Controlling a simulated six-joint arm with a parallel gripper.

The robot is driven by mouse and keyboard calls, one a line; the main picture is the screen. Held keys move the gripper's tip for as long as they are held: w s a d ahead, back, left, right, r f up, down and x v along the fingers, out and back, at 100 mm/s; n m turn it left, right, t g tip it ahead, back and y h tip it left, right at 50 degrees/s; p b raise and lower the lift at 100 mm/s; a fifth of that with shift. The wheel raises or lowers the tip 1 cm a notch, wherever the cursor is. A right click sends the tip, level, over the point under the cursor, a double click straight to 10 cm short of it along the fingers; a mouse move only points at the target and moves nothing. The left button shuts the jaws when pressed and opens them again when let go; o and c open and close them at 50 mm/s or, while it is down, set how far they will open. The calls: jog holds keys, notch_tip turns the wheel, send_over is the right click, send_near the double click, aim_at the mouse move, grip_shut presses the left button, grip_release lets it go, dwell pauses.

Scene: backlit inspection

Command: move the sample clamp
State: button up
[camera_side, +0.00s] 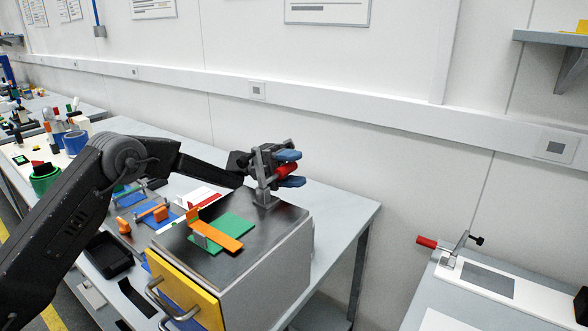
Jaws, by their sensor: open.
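My gripper (289,169) has blue fingertips and is open above the dark top of a grey cabinet. A red handle (286,172) shows between the fingertips; whether they touch it cannot be told. A grey metal clamp base (265,197) stands on the cabinet top just below, apparently part of the same clamp; its upper part is mixed with the gripper in this view. Another toggle clamp (455,250) with a red handle and black tip sits on a white plate on the right table, away from my gripper.
The grey cabinet (270,262) has a yellow front with a handle. A green plate (232,228) and an orange strip (214,234) lie on its top, left of the clamp. Black trays, blue mats and small parts crowd the left bench. A gap separates the two tables.

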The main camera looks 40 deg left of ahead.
grip_shut()
dwell(0.5)
